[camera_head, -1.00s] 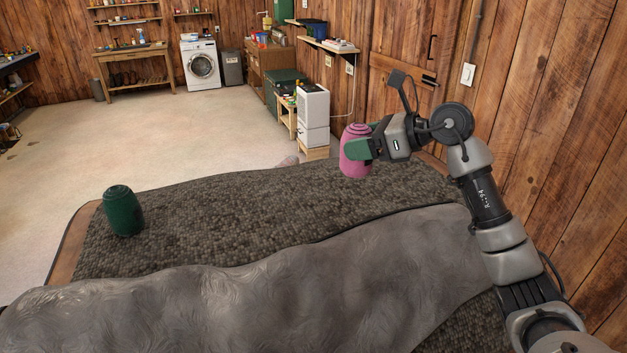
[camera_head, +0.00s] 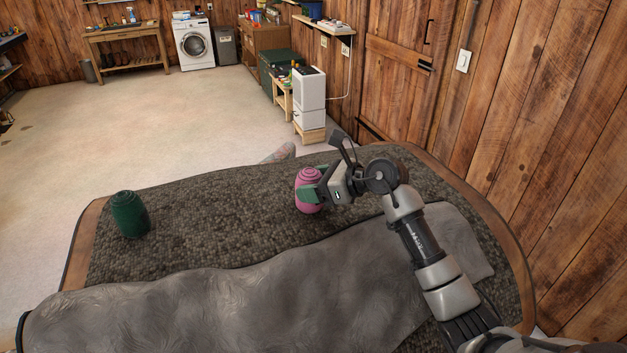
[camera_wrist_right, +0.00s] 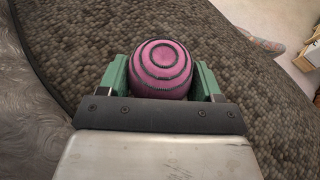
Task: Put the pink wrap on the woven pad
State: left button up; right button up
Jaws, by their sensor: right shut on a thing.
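The pink wrap (camera_head: 308,190) is a rolled bundle with dark rings on its end. It stands upright, held by my right gripper (camera_head: 312,194), which is shut on it. The right wrist view shows the wrap (camera_wrist_right: 161,68) between the two green fingers of that gripper (camera_wrist_right: 161,78). The woven pad (camera_head: 220,215) is the dark, coarse-textured cover over the table. The wrap is over the pad's right part; whether its base touches the pad I cannot tell. My left gripper does not show.
A green wrap (camera_head: 130,214) stands on the pad's left part. A grey crumpled cover (camera_head: 220,305) lies across the near side. The pad is clear between the two wraps. A plank wall (camera_head: 540,130) rises to the right.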

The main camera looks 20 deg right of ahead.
jog(key=shift+f, duration=0.15)
jog(key=o, duration=0.9)
jog(key=shift+o, duration=0.2)
jog(key=shift+r, duration=0.25)
jog(key=shift+s+d+f+b, duration=0.1)
jog(key=shift+s+d+b, duration=0.15)
jog(key=shift+d+b, duration=0.05)
jog(key=b+v, duration=0.4)
jog(key=v, duration=0.7)
jog(key=shift+s+r+b, duration=0.2)
jog(key=shift+b, duration=0.2)
